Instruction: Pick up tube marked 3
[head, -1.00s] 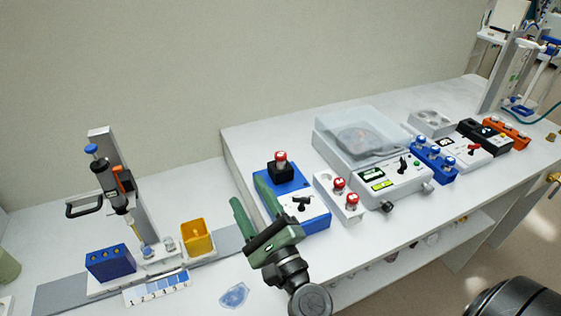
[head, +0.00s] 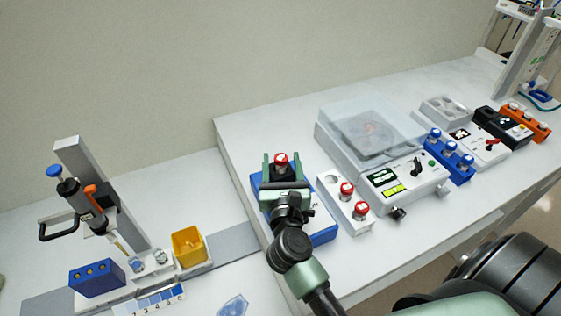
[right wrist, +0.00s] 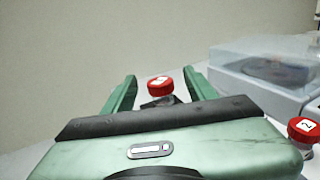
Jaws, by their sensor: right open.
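A red-capped tube (head: 281,159) stands upright in the black holder on top of the blue device (head: 322,232). In the right wrist view its red cap (right wrist: 160,86) shows between the fingers; the mark on it is too blurred to read. My right gripper (head: 282,162) is open, with one finger on each side of this tube. I cannot tell whether the fingers touch it. The gripper's body hides most of the device. Two more red-capped tubes, one behind (head: 347,189) and one in front (head: 361,209), stand in a white rack (head: 331,186). My left gripper is not in view.
A clear-lidded machine (head: 370,120) stands right of the white rack. A blue rack (head: 462,170) of blue-capped tubes is beyond it. At the left are a pipette stand (head: 82,165), a blue block (head: 97,279) and a yellow bin (head: 188,247).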

